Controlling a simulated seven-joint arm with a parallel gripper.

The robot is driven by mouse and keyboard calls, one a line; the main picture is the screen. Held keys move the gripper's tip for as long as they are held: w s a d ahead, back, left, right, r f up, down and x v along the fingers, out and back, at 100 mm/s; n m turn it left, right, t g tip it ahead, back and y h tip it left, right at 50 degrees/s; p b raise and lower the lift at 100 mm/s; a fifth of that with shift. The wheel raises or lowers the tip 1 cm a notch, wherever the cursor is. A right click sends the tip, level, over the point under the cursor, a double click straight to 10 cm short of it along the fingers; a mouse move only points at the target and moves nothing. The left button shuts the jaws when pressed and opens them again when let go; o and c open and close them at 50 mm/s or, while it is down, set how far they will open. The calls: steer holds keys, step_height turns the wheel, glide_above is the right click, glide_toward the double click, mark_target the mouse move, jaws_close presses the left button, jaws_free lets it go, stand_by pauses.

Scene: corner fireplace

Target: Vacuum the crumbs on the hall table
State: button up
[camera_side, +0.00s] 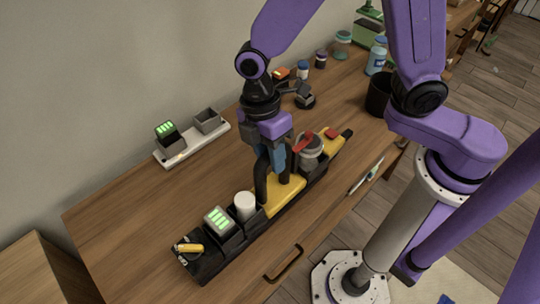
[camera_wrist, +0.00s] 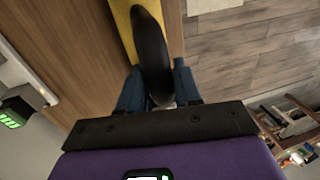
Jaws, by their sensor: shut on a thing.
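A yellow and black hand vacuum (camera_side: 287,196) lies along a long black holder (camera_side: 201,262) on the wooden hall table (camera_side: 120,215). It has a grey canister with a red part, and a dark end toward the upper right. My gripper (camera_side: 274,160) points down over it, shut on its black handle. In the wrist view, the blue fingers of my gripper (camera_wrist: 158,88) are on either side of the black handle (camera_wrist: 150,50), with the yellow body behind it. I cannot make out crumbs on the table.
In the holder's near end are a block with green lights (camera_side: 218,219), a white cylinder (camera_side: 245,205) and a small yellow item (camera_side: 189,248). A white charger base (camera_side: 186,153) stands by the wall. Jars (camera_side: 342,44) and a black cup (camera_side: 378,95) stand farther back. The left tabletop is clear.

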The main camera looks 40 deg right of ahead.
steer(key=shift+r, duration=2.2)
stand_by(0.5)
